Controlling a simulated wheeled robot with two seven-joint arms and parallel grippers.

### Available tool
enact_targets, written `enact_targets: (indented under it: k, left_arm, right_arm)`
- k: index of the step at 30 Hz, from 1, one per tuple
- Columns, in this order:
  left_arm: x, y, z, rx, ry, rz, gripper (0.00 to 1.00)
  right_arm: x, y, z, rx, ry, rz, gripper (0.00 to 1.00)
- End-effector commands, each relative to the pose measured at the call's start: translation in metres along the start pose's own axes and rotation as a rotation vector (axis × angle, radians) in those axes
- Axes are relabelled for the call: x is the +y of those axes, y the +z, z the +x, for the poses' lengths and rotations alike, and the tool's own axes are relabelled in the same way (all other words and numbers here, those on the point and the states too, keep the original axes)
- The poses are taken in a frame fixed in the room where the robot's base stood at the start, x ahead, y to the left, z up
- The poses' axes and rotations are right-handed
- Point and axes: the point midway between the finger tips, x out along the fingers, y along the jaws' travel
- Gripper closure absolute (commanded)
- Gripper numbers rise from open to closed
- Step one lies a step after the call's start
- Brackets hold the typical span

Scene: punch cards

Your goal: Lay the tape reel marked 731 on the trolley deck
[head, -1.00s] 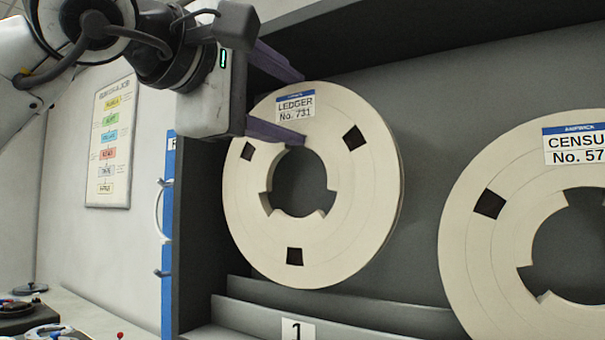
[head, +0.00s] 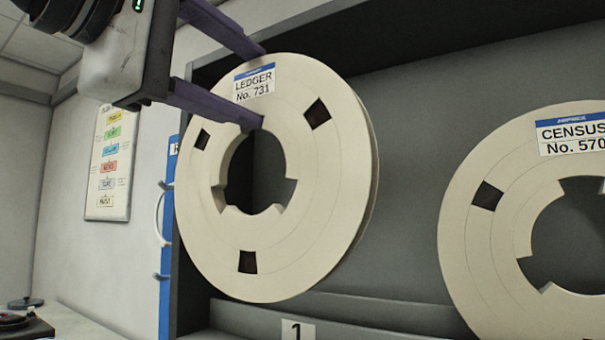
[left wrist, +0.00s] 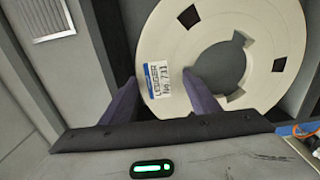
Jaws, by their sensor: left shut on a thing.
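The tape reel marked LEDGER No. 731 (head: 330,210) is a cream disc with a large notched centre hole and square dark windows. My left gripper (head: 258,88) is shut on its upper left rim, one purple finger at the outer edge and one at the hub hole. The reel is upright, a little tilted, at the front of the dark cabinet and overlaps its left side wall. The trolley deck and my right gripper are not in view.
A second cream reel marked CENSUS No. 570 (head: 470,240) stands to the right in the cabinet (head: 420,90). A shelf ledge with a number 1 tag (head: 297,331) runs below. A chart (head: 108,165) hangs on the left wall. A desk with dark equipment (head: 22,325) is at lower left.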

Motion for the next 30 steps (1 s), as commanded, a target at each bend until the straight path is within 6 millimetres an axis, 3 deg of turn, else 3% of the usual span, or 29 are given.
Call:
enact_targets:
  k: [30]
  left_arm:
    - [0.004,0.0,-0.089,0.0,0.012,0.001,0.85]
  right_arm:
    - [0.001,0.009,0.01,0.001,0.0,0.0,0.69]
